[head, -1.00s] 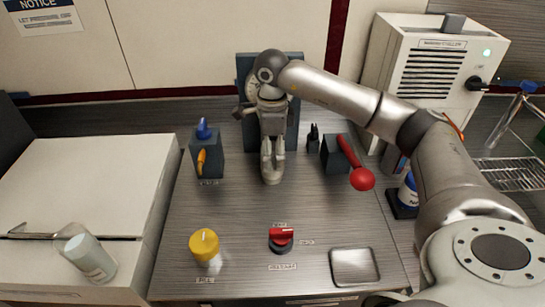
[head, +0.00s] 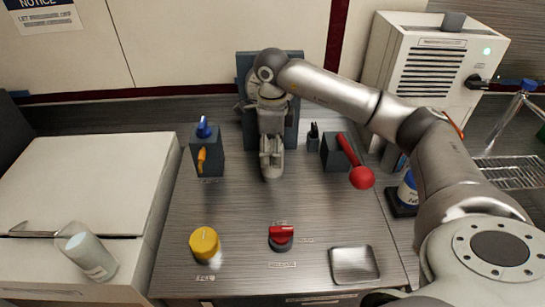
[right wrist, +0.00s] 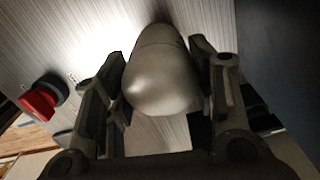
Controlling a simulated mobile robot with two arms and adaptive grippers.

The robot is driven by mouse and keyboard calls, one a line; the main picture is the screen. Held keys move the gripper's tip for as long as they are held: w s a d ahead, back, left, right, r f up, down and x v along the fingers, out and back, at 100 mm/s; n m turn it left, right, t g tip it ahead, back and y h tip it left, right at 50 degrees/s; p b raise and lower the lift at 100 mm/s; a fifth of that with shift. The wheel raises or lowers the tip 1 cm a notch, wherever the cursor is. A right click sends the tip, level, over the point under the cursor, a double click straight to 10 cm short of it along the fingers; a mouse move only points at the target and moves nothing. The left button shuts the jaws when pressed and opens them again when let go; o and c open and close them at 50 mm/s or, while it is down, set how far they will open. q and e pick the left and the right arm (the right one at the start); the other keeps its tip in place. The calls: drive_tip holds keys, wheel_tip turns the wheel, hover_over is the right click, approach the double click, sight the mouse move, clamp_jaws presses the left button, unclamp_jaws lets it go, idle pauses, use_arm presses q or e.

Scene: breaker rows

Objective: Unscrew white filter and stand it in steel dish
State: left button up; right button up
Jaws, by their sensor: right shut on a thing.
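The white filter (right wrist: 160,75) shows in the right wrist view as a pale, round-ended body between the two fingers of my right gripper (right wrist: 165,85). The gripper is shut on it. In the head view my right gripper (head: 271,168) hangs in front of the dark upright panel (head: 243,70) at the back of the bench, and the filter cannot be made out clearly there. Whether its far end is still threaded in is hidden. The steel dish (head: 355,265), shallow and square, lies empty at the bench's front right. My left gripper is not in view.
A red-ball lever (head: 361,177) stands right of the gripper. A block with blue and orange handles (head: 207,160) stands left. A yellow knob (head: 204,243) and a red switch (head: 281,236) sit in front. A clear beaker (head: 85,253) is far left. Mid-bench is clear.

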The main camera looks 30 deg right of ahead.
drive_tip(key=n+b, duration=0.1)
drive_tip(key=n, duration=0.2)
drive_tip(key=shift+n, duration=0.3)
drive_tip(key=n, duration=0.4)
drive_tip(key=shift+n+b, duration=0.3)
drive_tip(key=shift+b, duration=0.1)
drive_tip(key=n, duration=0.4)
drive_tip(key=shift+b, duration=0.4)
drive_tip(key=n, duration=0.5)
drive_tip(key=shift+b, duration=0.3)
drive_tip(key=o, duration=0.9)
